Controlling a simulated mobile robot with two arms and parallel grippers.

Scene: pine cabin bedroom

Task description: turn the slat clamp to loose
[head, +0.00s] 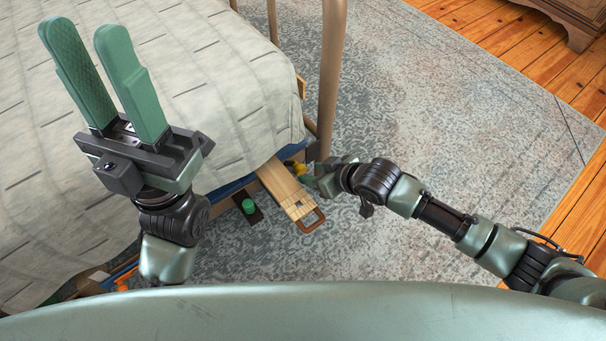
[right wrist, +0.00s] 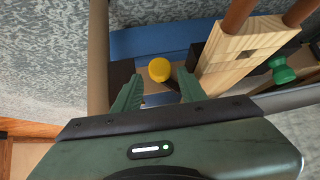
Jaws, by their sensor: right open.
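A round yellow knob (right wrist: 159,69) shows in the right wrist view, low at the bed frame. It also shows in the head view (head: 298,168), partly hidden. My right gripper (right wrist: 157,86) is open, with its two green fingers on either side of the knob and a gap to each; contact is not visible. A green knob (right wrist: 282,68) sits to the right of a pale wooden piece, and shows in the head view (head: 248,206). No label tells which knob is the slat clamp. My left gripper (head: 82,35) is open and empty, raised over the bed.
A pale wooden slat piece (head: 283,186) with a brown loop end sticks out from under the bed (head: 200,80). A wooden bed post (head: 331,70) stands close to my right gripper. The patterned rug (head: 450,120) to the right is clear.

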